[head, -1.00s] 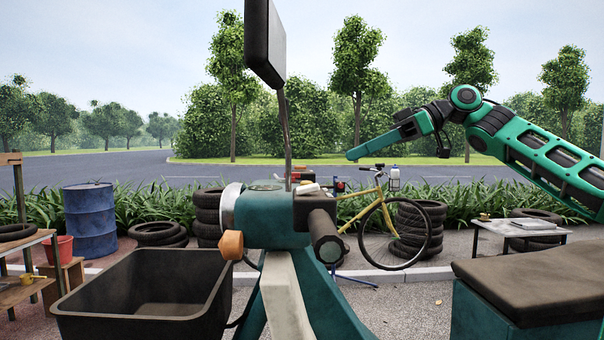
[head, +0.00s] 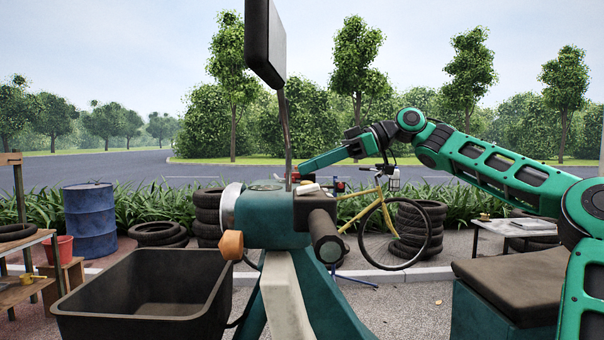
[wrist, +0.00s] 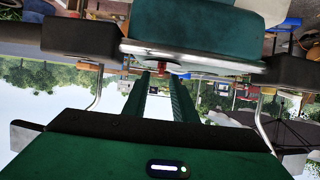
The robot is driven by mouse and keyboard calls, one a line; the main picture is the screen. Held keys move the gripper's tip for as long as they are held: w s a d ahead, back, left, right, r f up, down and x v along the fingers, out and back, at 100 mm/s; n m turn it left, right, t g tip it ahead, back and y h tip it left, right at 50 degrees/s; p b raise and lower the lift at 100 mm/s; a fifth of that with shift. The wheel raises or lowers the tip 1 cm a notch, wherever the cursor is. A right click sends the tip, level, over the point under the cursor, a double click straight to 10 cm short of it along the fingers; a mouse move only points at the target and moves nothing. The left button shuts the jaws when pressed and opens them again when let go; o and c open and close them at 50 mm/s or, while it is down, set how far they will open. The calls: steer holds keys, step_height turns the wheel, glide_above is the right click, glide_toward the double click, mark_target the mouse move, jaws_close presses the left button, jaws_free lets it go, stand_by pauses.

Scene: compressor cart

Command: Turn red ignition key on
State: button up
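The red ignition key (wrist: 161,69) shows small in the wrist view, beneath the silver-rimmed edge of a teal housing (wrist: 200,35). I cannot read its turn angle. My gripper (wrist: 159,78) has its two long green fingers parallel with a gap between them, and the key appears in line with that gap near the fingertips. I cannot tell whether they touch it. In the head view my gripper (head: 303,168) reaches in from the right, its tip just beyond the teal housing (head: 268,213). The key is not clearly visible there.
A dark mirror (head: 265,42) on a thin stem rises beside the fingertips. A dark handlebar grip (head: 325,238) points toward me. A black open bin (head: 145,290) stands at left, a brown-topped seat (head: 520,285) at right. A yellow bicycle (head: 375,215) stands behind.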

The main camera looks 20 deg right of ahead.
mark_target(299, 183)
steer(key=shift+x, duration=1.05)
jaws_close()
steer(key=shift+s+m+t, duration=0.1)
steer(key=shift+m+t, duration=0.3)
steer(key=shift+s+m+t+h, duration=0.15)
steer(key=shift+m+t+h, duration=0.35)
steer(key=shift+m+t, duration=0.2)
steer(key=shift+s+a+r+m+t+h, duration=0.1)
steer(key=shift+s+m+t+h, duration=0.1)
steer(key=shift+m+t+h, duration=0.85)
steer(key=shift+s+a+m+t+h, duration=0.15)
steer(key=shift+m+t+h, duration=0.6)
steer(key=shift+m+t, duration=0.5)
steer(key=shift+s+a+r+m+t+h, duration=0.15)
steer(key=shift+m+t+h, duration=0.2)
steer(key=shift+m+h, duration=0.4)
steer(key=shift+s+a+f+m+t+h, duration=0.15)
steer(key=shift+m+t+h, duration=0.25)
steer(key=shift+m+h, duration=0.4)
steer(key=shift+a+r+m+t+h, duration=0.1)
steer(key=shift+a+m+t+h, duration=0.2)
steer(key=shift+m+h, duration=0.85)
steer(key=shift+h, duration=0.1)
